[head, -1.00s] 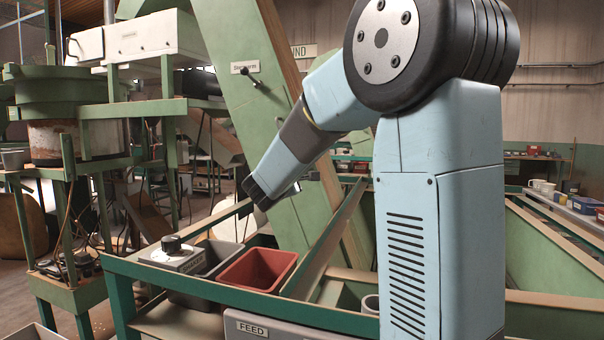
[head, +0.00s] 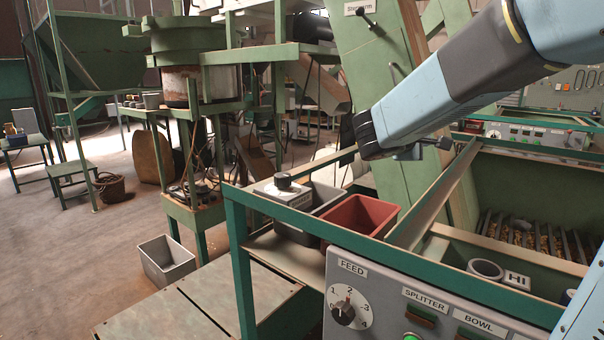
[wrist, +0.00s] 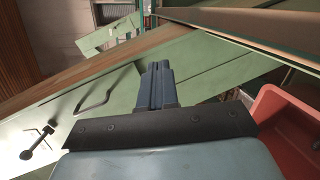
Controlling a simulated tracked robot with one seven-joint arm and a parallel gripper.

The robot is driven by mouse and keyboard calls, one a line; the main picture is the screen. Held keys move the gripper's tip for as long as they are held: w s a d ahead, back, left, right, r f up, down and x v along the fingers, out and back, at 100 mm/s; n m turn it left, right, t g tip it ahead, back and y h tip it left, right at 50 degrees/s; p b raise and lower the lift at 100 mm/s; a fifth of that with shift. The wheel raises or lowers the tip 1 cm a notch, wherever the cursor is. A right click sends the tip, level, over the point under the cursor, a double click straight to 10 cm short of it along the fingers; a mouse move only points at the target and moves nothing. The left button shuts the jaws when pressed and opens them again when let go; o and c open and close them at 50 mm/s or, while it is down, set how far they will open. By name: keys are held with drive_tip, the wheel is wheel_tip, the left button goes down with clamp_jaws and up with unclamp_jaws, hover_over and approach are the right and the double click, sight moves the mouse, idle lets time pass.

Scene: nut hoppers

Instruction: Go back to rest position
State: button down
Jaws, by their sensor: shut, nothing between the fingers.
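My gripper (wrist: 157,86) shows in the wrist view as two dark blue fingers pressed together, with nothing between them. They point toward a sloping green panel (wrist: 200,70). In the head view my blue and grey arm comes in from the upper right and slants down to the left. Its dark end (head: 364,128) is in front of the green chute (head: 372,65), above the bins; the fingers cannot be made out clearly there. A red bin (head: 357,222) lies below the arm's end and also shows at the right of the wrist view (wrist: 281,135).
A green-framed bench with a FEED panel (head: 372,312) stands close in front. A grey bin (head: 322,198) and a white box with a black knob (head: 283,192) sit beside the red bin. Another grey bin (head: 168,262) stands on the floor. Open floor (head: 75,265) lies at left.

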drive_tip(key=s+f+m+g+y, duration=0.1)
drive_tip(key=s+f+m, duration=0.1)
drive_tip(key=s, duration=0.3)
drive_tip(key=s+d+f+m+g+y, duration=0.1)
drive_tip(key=s+f+m+g+y, duration=0.1)
drive_tip(key=s, duration=0.3)
drive_tip(key=s+d+f+m+g+y, duration=0.1)
drive_tip(key=s+f+m+g, duration=0.1)
drive_tip(key=s, duration=0.3)
drive_tip(key=shift+s+d+f+m, duration=0.1)
drive_tip(key=shift+s+f+m, duration=0.1)
drive_tip(key=shift+s+m, duration=0.1)
drive_tip(key=s+a+f+m+y, duration=0.1)
drive_tip(key=s+a+y, duration=0.1)
drive_tip(key=s+a, duration=0.1)
drive_tip(key=s+a+f+m+y, duration=0.1)
drive_tip(key=s+a+m+y, duration=0.1)
drive_tip(key=s+a+y, duration=0.1)
drive_tip(key=s+a+f+m+y, duration=0.1)
drive_tip(key=s+a+y, duration=0.1)
drive_tip(key=s+a, duration=0.1)
drive_tip(key=shift+s+a+f+y, duration=0.1)
drive_tip(key=shift+s+y, duration=0.2)
drive_tip(key=shift+s, duration=0.1)
drive_tip(key=c, duration=1.8)
unclamp_jaws()
